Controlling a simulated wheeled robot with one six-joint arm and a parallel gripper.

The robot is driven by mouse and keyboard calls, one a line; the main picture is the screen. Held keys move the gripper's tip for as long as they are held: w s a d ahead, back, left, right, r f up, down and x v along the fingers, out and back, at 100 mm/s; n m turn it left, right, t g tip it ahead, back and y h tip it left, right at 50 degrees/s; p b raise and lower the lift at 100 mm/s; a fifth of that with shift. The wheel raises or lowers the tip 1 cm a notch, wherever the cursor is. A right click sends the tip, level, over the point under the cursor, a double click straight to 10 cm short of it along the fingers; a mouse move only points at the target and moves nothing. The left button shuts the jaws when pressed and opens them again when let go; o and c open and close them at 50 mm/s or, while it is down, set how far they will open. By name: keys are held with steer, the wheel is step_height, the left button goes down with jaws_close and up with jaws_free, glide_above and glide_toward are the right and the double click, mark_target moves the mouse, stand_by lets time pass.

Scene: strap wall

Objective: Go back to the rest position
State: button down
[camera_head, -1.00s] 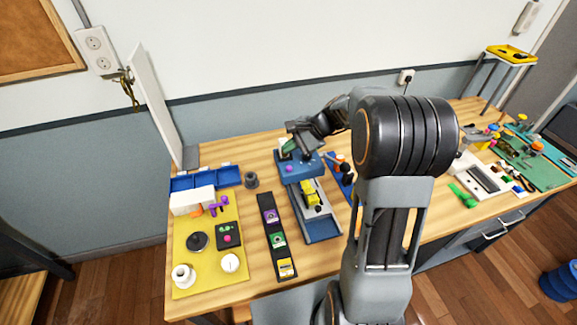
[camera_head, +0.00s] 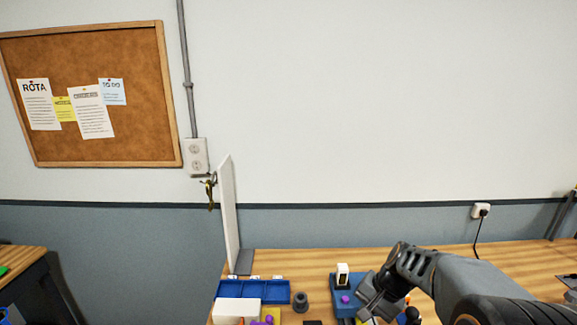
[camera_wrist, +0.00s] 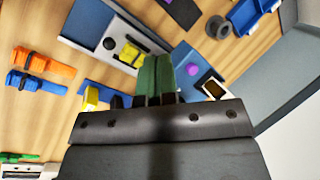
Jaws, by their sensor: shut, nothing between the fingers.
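My gripper (camera_head: 368,303) is at the lower right of the head view, just right of a blue fixture (camera_head: 343,283) with a white upright piece and a purple knob. In the wrist view, my gripper's green-padded fingers (camera_wrist: 155,72) are together with nothing between them. Beyond them the wrist view shows the grey-and-blue fixture base (camera_wrist: 92,22) with a yellow part (camera_wrist: 130,54). The blue block with the purple knob (camera_wrist: 193,54) is just right of the fingers. I cannot tell whether the fingers touch anything.
Blue bins (camera_head: 252,291), a white box (camera_head: 236,311) and a dark ring (camera_head: 299,301) stand left of the fixture. A white upright panel (camera_head: 229,215) rises at the bench's left end. Orange (camera_wrist: 44,65) and blue clamps (camera_wrist: 36,84) lie on the bench.

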steer(key=s+a+r+n+t+h, duration=0.2)
steer(key=s+r+n, duration=0.5)
steer(key=s, duration=0.4)
steer(key=shift+s+r+t+h, duration=0.2)
steer(key=shift+r+t+h, duration=0.35)
steer(key=shift+t+h, duration=0.45)
